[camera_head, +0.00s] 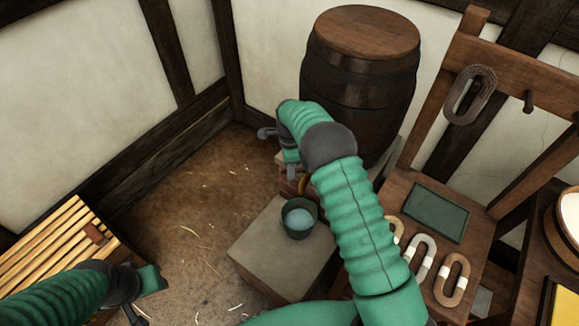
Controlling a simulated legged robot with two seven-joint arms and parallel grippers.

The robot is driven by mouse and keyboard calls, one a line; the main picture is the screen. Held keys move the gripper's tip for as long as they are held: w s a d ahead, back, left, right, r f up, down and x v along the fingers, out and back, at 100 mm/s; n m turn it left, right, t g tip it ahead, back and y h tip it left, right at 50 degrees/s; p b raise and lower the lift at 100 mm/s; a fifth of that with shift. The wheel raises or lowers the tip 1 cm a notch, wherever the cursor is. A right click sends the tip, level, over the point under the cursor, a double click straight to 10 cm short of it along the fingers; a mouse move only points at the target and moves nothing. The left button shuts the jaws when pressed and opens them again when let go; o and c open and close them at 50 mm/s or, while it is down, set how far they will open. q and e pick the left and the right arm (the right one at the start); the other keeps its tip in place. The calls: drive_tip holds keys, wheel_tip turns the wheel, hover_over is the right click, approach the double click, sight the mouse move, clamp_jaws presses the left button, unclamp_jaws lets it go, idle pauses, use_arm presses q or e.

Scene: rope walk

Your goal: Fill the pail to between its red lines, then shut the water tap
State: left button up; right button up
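A dark green pail (299,229) stands upright on a pale stone block (262,254), with light blue water (299,217) inside. I cannot make out its red lines or the exact level. A dark wooden barrel (358,104) stands behind it. The tap is not clearly visible; my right arm covers the barrel's lower front. My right gripper (286,158) points down in front of the barrel, above and behind the pail; its fingers are too small and overlapped to read. My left gripper (143,293) is at the lower left, far from the pail, its opening unclear.
A slatted wooden bench (48,243) with a small red-brown block (94,234) is at the left. At the right, a wooden stand holds a dark green panel (437,213), several rope coils (453,279) and a hanging coil (469,95). Straw-strewn floor (185,220) lies open between.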

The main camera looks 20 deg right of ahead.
drive_tip(key=shift+r, duration=0.1)
wheel_tip(320, 180, up, 17)
drive_tip(key=p, duration=0.1)
drive_tip(key=shift+f, duration=0.2)
